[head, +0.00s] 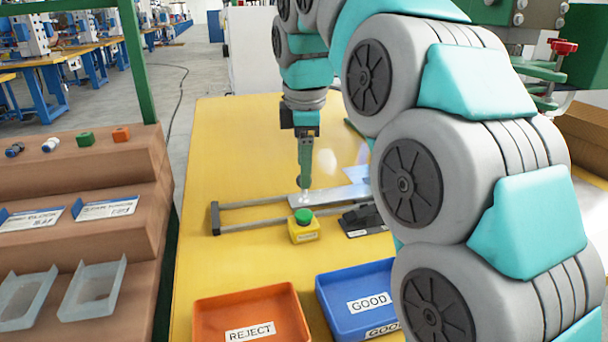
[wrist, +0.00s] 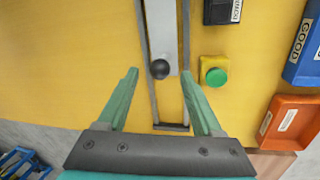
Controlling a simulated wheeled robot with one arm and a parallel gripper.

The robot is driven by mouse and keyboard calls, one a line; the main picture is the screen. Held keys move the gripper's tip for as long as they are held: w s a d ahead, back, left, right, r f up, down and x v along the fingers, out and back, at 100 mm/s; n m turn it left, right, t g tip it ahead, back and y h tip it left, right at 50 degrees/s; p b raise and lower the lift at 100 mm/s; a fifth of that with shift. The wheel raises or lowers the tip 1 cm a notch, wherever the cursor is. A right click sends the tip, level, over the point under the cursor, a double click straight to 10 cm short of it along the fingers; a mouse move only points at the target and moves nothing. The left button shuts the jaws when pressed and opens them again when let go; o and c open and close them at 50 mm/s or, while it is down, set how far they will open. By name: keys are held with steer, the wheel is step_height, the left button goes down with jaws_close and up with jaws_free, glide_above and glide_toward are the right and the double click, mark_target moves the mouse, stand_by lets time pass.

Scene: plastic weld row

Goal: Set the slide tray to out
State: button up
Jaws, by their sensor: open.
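The slide tray (head: 335,194) is a flat silver plate on two grey rails (head: 250,204) on the yellow table. The left stretch of the rails, up to a dark end bar (head: 214,218), is bare. In the wrist view the tray (wrist: 162,30) carries a round black knob (wrist: 160,69) near its end. My gripper (head: 305,184) points down over the tray's left end. In the wrist view my gripper (wrist: 160,72) is open, with the knob between its fingertips in the picture. I cannot tell whether the fingers are level with the knob; no finger touches it visibly.
A green button on a yellow box (head: 304,229) stands close in front of the rails. A dark labelled block (head: 362,221) is beside it. An orange REJECT bin (head: 252,318) and a blue GOOD bin (head: 358,300) are nearer. The table left of the rails is clear.

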steer(key=shift+w+f, duration=0.25)
steer(key=shift+f, duration=0.9)
jaws_close()
stand_by(0.6)
